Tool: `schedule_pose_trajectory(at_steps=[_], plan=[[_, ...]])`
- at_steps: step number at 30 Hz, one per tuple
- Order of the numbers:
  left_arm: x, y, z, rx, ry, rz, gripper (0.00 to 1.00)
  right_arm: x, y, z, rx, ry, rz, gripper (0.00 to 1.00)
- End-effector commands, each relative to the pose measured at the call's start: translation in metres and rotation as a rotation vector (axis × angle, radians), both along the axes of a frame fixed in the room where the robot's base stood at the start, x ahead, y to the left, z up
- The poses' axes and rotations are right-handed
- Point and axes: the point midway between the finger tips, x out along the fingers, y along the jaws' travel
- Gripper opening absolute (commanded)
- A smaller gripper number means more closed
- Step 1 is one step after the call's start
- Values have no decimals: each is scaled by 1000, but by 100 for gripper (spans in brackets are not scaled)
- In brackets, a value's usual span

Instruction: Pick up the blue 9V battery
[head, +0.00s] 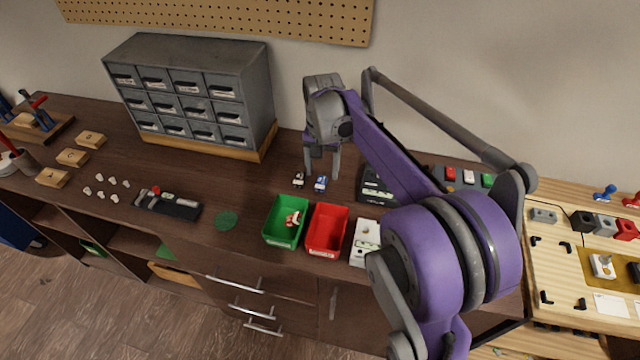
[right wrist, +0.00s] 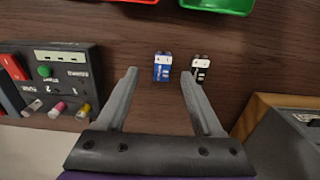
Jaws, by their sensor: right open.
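The blue 9V battery (head: 321,184) stands on the dark wooden bench behind the red bin. In the right wrist view the blue battery (right wrist: 163,67) is ahead of the open fingers, nearer the left fingertip. A black battery (head: 298,180) stands just left of it; in the right wrist view it (right wrist: 201,68) is on the right, ahead of the right fingertip. My right gripper (head: 322,172) points down above the bench by the batteries. In the right wrist view the right gripper (right wrist: 160,75) is open and empty. My left gripper is not in view.
A green bin (head: 285,242) with an item inside and a red bin (head: 326,250) stand at the bench front. A grey drawer cabinet (head: 190,85) stands at the back left. A dark tester with buttons (right wrist: 50,85) is left in the wrist view.

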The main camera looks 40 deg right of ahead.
Motion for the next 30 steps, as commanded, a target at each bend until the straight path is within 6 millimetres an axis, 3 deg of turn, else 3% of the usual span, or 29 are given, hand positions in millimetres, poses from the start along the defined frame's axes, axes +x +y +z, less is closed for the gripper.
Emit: schedule_pose_trajectory(at_steps=[10, 20, 30], plan=[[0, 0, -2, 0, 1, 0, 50, 6, -1, -45, 0, 0, 2, 68], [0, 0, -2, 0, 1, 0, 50, 6, -1, -51, 0, 0, 1, 66], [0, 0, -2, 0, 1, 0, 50, 6, -1, -51, 0, 0, 1, 5]])
